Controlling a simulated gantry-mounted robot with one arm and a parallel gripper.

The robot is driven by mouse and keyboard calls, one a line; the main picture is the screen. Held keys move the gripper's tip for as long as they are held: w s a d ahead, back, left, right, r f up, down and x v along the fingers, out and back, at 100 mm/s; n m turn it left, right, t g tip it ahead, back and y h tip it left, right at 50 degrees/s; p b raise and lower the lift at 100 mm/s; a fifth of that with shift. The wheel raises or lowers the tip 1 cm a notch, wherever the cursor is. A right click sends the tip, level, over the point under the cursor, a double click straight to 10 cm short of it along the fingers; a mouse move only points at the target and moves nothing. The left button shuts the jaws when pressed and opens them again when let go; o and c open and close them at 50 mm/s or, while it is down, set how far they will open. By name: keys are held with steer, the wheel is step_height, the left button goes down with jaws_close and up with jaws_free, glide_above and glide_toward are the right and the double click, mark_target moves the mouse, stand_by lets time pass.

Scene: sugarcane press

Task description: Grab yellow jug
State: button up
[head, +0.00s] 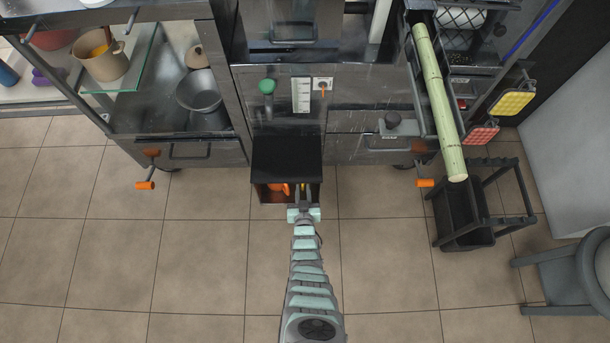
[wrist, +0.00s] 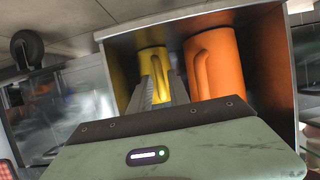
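The yellow jug (wrist: 152,65) stands in an open-fronted box (head: 287,160), beside an orange jug. In the head view only a sliver of yellow shows, at my fingertips. My gripper (head: 303,189) reaches into the box opening from the front. In the wrist view, my gripper's fingers (wrist: 163,88) are close together in front of the yellow jug, at its handle. The handle seems to lie between them, but I cannot tell whether they press on it. The lower part of the jug is hidden behind my gripper.
The orange jug (wrist: 215,65) is close beside my fingers; it also shows in the head view (head: 278,188). The box walls are near on both sides. Orange-handled cranks (head: 146,185) stick out left and right. A black bin (head: 462,215) stands at right. The front floor is clear.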

jaws_close()
stand_by(0.5)
